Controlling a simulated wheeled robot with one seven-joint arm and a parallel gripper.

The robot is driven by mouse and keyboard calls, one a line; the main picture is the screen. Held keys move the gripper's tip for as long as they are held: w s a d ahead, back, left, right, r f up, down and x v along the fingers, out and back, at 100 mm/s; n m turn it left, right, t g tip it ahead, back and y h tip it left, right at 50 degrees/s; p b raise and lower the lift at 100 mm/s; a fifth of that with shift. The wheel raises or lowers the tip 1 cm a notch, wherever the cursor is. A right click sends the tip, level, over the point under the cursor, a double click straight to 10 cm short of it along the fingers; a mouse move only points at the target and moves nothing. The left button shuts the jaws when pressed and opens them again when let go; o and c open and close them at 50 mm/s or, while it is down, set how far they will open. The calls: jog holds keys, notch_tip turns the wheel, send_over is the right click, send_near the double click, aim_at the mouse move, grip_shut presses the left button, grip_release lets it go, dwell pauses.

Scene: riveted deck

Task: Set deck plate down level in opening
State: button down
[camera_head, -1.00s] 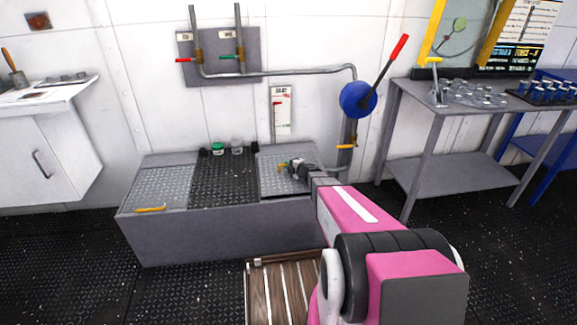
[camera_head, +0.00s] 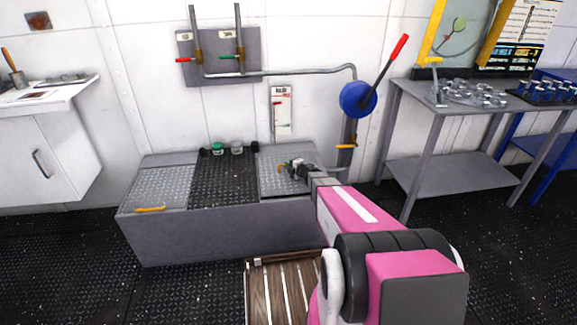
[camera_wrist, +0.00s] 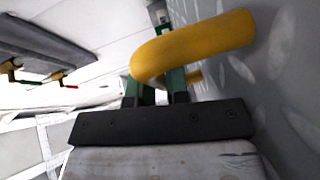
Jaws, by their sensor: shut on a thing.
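The right silver deck plate (camera_head: 278,180) is at the right end of the grey platform's top, beside the dark middle section. It looks about level with the top, but my gripper and arm hide its right part, so I cannot tell whether its edges are fully seated. My gripper (camera_head: 287,167) is shut on the plate's yellow handle, which fills the wrist view (camera_wrist: 195,45) with green fingers (camera_wrist: 160,88) at it. The grey plate surface (camera_wrist: 285,85) shows beside the handle in the wrist view. The opening's rim under the plate is hidden.
The grey platform (camera_head: 225,233) also bears a left plate (camera_head: 162,187) with a yellow handle (camera_head: 150,209) and a dark middle section (camera_head: 224,182). Pipes and a blue wheel (camera_head: 358,99) are behind.

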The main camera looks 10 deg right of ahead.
aim_at(303, 181)
jog(key=shift+f, duration=0.75)
jog(key=c, duration=1)
grip_release()
jog(key=shift+c, duration=0.2)
jog(key=shift+f, duration=0.1)
jog(key=v, duration=1.1)
jog(key=shift+a, duration=0.1)
jog(key=shift+w, duration=0.1)
